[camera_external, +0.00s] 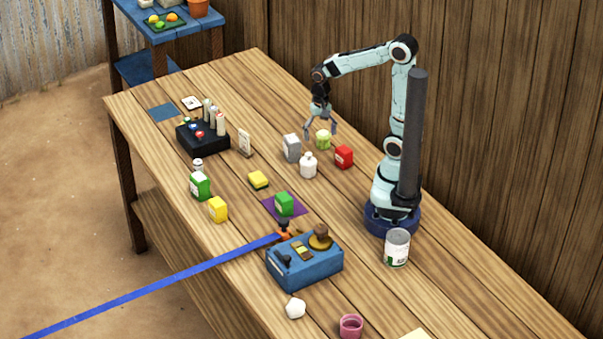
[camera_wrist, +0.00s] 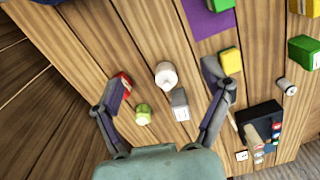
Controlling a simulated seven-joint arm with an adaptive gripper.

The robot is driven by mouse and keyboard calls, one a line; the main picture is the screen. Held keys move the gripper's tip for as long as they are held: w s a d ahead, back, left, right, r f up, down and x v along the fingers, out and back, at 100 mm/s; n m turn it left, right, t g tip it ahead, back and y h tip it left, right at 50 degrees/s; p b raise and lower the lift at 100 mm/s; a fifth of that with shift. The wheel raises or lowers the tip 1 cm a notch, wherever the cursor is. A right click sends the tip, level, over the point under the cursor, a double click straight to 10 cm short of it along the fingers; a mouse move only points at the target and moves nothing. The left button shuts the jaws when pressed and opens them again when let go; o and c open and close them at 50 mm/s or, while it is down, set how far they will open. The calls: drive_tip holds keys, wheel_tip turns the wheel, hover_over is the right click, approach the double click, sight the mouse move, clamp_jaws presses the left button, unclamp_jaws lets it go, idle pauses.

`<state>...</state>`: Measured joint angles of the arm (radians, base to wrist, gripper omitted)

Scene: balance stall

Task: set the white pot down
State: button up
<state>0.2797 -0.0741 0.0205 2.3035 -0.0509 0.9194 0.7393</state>
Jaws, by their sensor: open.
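A white pot-like jar with a narrow neck (camera_external: 308,166) stands upright on the wooden table in the external view. It also shows in the wrist view (camera_wrist: 166,76), between and beyond my fingers. My gripper (camera_external: 320,132) is open and empty, pointing down above the table near the jar and apart from it. Its two spread fingers frame the jar in the wrist view (camera_wrist: 167,72). Another small white faceted object (camera_external: 295,308) lies near the table's front edge; I cannot tell if it is a pot.
Near the jar stand a grey box (camera_external: 292,148), a light green item (camera_external: 323,140) and a red box (camera_external: 344,156). A yellow block (camera_external: 258,180) and a purple mat (camera_external: 272,209) bearing a green box lie nearby. A blue scale (camera_external: 310,270) and a can (camera_external: 397,248) stand further forward.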

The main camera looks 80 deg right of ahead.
drive_tip(key=s+a+r+n, duration=0.2)
drive_tip(key=s+a+n, duration=0.5)
drive_tip(key=s+n, duration=0.3)
drive_tip(key=shift+s+r+n, duration=0.35)
drive_tip(key=shift+n, duration=0.75)
